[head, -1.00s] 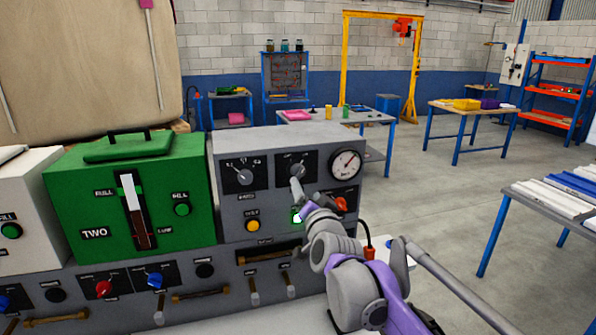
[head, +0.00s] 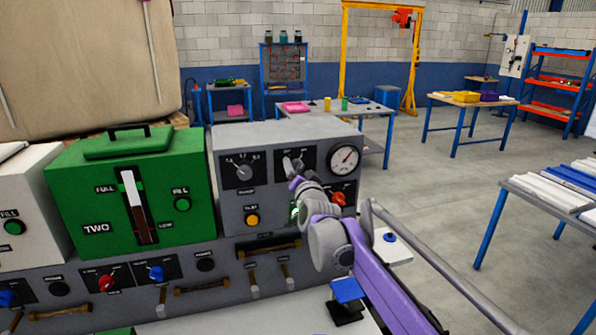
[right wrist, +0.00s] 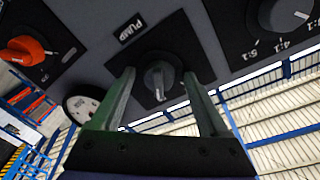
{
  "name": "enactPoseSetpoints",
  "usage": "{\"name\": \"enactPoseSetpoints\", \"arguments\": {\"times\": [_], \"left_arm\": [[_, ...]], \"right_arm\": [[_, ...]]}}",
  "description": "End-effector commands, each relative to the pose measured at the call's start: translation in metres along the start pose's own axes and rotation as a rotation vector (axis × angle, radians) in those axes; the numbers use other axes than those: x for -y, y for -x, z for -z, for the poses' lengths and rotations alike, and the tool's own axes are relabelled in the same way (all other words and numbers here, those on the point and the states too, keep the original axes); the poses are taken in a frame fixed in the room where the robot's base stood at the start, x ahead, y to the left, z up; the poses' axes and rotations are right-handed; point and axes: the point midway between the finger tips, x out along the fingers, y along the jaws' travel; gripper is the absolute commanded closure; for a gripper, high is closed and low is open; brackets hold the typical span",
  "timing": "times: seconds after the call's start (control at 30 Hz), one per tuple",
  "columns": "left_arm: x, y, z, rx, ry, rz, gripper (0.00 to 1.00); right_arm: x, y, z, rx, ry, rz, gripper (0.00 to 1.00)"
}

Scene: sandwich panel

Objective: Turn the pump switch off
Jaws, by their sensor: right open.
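The pump switch (right wrist: 158,80) is a dark grey rotary knob on a black plate, beside a "PUMP" label, in the right wrist view. A pale mark shows on its lower end there; its position labels are not readable. My right gripper (head: 291,164) is open. In the right wrist view its two fingers (right wrist: 157,92) stand on either side of the knob, with visible gaps. My left gripper is not in view.
A round gauge (head: 344,158), a red knob (head: 338,199), a selector knob (head: 244,172) and a yellow button (head: 252,220) are on the same grey box (head: 229,205). The green box (head: 80,205) stands left of it.

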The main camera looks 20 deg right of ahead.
Motion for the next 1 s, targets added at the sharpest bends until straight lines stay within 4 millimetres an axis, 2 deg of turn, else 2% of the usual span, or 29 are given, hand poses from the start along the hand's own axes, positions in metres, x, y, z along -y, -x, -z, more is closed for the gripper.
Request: {"name": "enactPoseSetpoints", "arguments": {"times": [0.03, 0.4, 0.47, 0.77, 1.0], "left_arm": [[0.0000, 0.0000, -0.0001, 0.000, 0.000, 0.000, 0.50], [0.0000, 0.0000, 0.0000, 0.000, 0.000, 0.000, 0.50], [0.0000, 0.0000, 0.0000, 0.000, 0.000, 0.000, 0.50], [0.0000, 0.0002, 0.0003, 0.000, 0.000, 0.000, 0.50], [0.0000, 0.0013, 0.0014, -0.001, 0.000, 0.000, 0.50]], "right_arm": [[-0.0001, 0.0001, 0.0000, 0.000, 0.000, 0.000, 0.25], [0.0001, 0.0003, 0.0001, 0.000, 0.000, 0.000, 0.92], [0.0001, 0.0003, 0.0001, 0.000, 0.000, 0.000, 1.00], [0.0001, 0.0003, 0.0000, -0.003, 0.029, 0.002, 1.00], [-0.0005, 0.0001, -0.0002, -0.014, 0.153, 0.010, 1.00]]}}
